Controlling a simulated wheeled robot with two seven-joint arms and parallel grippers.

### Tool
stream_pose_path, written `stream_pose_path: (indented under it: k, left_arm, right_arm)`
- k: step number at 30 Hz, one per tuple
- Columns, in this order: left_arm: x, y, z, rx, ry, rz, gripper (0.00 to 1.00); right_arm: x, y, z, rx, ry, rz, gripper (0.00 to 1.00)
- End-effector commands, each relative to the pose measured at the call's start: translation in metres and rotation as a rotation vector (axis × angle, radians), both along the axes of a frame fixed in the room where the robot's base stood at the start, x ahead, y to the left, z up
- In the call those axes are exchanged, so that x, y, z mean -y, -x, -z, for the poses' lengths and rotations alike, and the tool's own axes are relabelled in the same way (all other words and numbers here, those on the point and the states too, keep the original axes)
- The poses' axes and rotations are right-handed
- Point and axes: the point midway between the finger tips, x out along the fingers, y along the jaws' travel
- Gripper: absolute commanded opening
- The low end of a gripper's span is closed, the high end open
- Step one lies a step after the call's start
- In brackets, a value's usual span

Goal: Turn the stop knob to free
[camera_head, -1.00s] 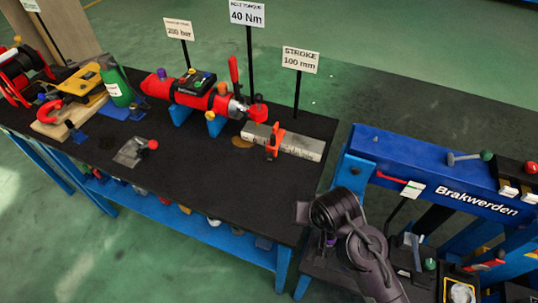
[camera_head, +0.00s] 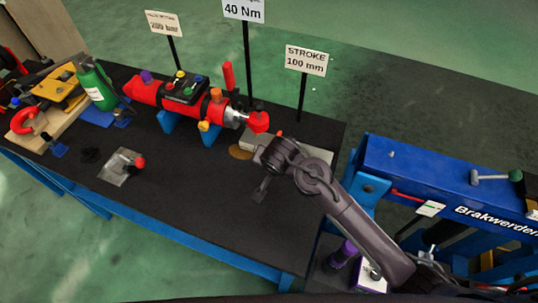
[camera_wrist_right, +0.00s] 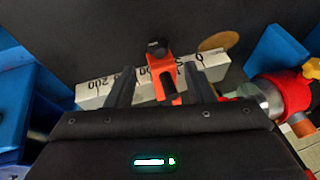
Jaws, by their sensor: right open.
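The stop is an orange clamp (camera_wrist_right: 163,84) with a black knob (camera_wrist_right: 157,47), sitting across a pale graduated bar (camera_wrist_right: 95,93) in the right wrist view. My right gripper (camera_wrist_right: 161,72) is open, with one finger on each side of the clamp and visible gaps to both. Whether it touches the knob cannot be told. In the head view my right gripper (camera_head: 260,173) is over the bar (camera_head: 318,153) and hides most of it. Only a bit of the orange stop (camera_head: 279,133) shows behind the wrist. My left gripper is out of view.
A red hydraulic cylinder (camera_head: 150,92) on blue supports lies left of the bar. A sign reading STROKE 100 mm (camera_head: 305,60) stands behind it. A blue Brakwerden frame (camera_head: 425,180) is at right. The black bench top (camera_head: 190,205) in front is mostly clear.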

Motion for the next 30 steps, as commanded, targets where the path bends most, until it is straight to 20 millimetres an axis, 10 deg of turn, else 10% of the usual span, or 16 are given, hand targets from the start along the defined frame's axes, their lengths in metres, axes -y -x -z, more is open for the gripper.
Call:
stream_pose_path:
  k: [12, 30]
  left_arm:
    - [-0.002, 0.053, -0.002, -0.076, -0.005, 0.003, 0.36]
    - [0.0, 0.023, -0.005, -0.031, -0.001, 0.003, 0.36]
  right_arm:
    - [-0.002, -0.025, 0.052, -0.001, 0.003, 0.0, 0.48]
    - [-0.003, -0.033, 0.069, 0.0, 0.0, 0.0, 0.36]
